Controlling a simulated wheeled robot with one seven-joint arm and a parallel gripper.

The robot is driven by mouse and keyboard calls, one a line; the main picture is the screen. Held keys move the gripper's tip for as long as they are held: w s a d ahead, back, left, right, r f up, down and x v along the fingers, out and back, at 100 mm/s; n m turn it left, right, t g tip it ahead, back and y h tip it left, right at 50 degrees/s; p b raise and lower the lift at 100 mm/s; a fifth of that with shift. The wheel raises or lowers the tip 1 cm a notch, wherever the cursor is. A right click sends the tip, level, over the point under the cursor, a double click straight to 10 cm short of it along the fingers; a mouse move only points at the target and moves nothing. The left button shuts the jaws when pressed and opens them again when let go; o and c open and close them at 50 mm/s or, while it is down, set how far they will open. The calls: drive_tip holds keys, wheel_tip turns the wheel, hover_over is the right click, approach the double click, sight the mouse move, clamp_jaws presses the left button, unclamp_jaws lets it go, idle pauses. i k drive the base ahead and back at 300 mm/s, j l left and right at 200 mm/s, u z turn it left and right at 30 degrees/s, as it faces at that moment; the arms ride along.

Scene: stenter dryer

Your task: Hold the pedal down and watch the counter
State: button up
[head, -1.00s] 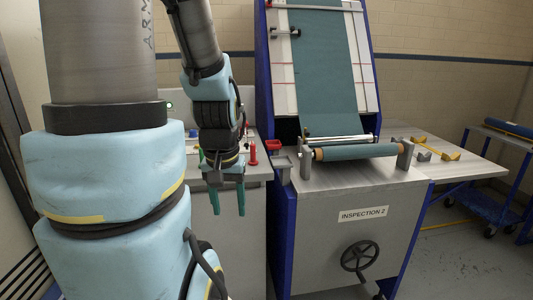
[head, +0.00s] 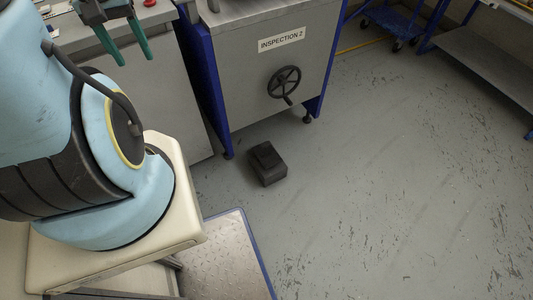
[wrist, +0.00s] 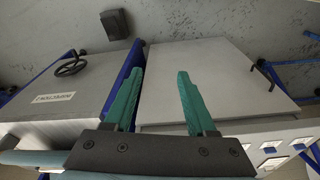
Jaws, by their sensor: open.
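The pedal (head: 267,164) is a small black block with a raised top, on the grey floor in front of the inspection machine. It also shows in the wrist view (wrist: 117,23) at the top, apart from my gripper. My gripper (head: 133,58) has green fingers that are spread apart and empty, at the upper left of the head view, high above the floor. The fingers fill the middle of the wrist view (wrist: 156,75). No counter is visible in the present views; the upper part of the machine is out of frame.
The inspection machine (head: 240,75) has a black handwheel (head: 284,82) on its front and blue side frames. A grey cabinet (head: 150,110) stands to its left. A blue-edged metal plate (head: 232,250) lies at the lower middle. Blue carts stand at top right. The right floor is clear.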

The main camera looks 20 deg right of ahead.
sight(265, 152)
drive_tip(key=l+u, duration=0.15)
drive_tip(key=u, duration=0.35)
drive_tip(key=l+u, duration=0.2)
drive_tip(key=u, duration=0.25)
drive_tip(key=k+l+u, duration=0.1)
drive_tip(key=u, duration=0.4)
drive_tip(key=k+l+u, duration=0.4)
drive_tip(key=k+l, duration=0.25)
drive_tip(key=k+l+u, duration=0.45)
drive_tip(key=k+l, duration=0.35)
drive_tip(key=k, duration=0.2)
drive_tip(key=k+l, duration=0.2)
drive_tip(key=k, duration=0.1)
